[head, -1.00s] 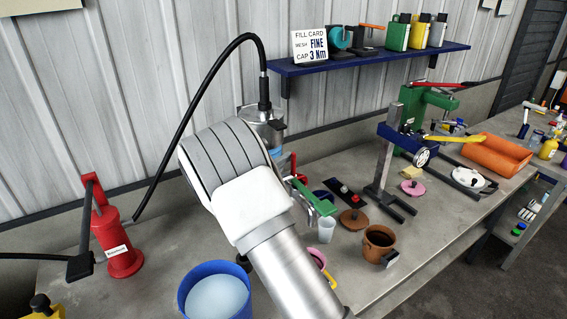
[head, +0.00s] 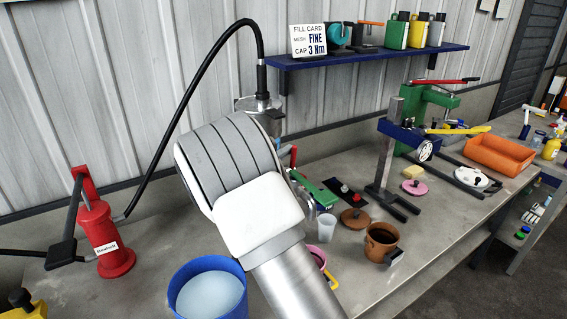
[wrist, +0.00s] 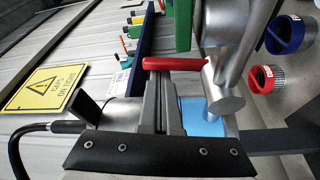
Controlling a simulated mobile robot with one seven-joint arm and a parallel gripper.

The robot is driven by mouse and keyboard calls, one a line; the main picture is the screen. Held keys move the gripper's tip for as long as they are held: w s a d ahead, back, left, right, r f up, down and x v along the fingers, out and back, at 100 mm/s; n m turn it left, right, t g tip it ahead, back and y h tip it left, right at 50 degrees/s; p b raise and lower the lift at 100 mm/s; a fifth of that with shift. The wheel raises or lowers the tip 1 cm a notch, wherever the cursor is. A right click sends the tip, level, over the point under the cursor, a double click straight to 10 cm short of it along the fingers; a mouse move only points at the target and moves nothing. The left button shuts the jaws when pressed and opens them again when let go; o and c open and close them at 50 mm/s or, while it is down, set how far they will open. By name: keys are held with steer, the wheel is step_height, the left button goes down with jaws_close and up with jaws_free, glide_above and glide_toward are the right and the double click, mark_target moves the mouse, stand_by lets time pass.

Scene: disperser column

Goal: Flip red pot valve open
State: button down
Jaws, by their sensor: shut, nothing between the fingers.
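The metal pot (head: 262,104), with a black hose on top, stands against the wall and is mostly hidden behind my arm. The wrist view shows the red valve handle (wrist: 185,64) as a bar beside a silver pipe fitting (wrist: 228,100). A red lever-like piece (head: 293,157) shows just right of my arm in the head view. My gripper (wrist: 160,76) has its grey fingers together, with the tips close to the left part of the red handle. I cannot tell whether they touch it. The gripper is hidden behind my arm in the head view.
A red pump (head: 105,240) and a blue bucket (head: 208,290) stand left and in front. A cup (head: 326,227), a brown pot (head: 380,241) and a blue-headed stand (head: 388,150) are to the right. A yellow warning sign (wrist: 45,86) shows on the wall.

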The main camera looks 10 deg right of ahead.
mark_target(291, 163)
steer(key=shift+s+d+f+m+h+b, duration=0.25)
steer(key=shift+m+b, duration=0.4)
steer(key=shift+b, duration=1.1)
steer(key=shift+s+f+m+h+b, duration=0.15)
steer(key=shift+s+m+b, duration=0.4)
steer(key=shift+b, duration=1.15)
steer(key=shift+s+d+f+m+h+b, duration=0.25)
steer(key=shift+m+b, duration=0.55)
steer(key=shift+b, duration=0.95)
steer(key=b, duration=0.3)
steer(key=shift+s+r, duration=0.1)
steer(key=shift+s, duration=0.2)
steer(key=shift+s+d+b, duration=0.2)
steer(key=shift+s+b, duration=0.1)
steer(key=shift+b, duration=0.7)
steer(key=shift+a, duration=0.1)
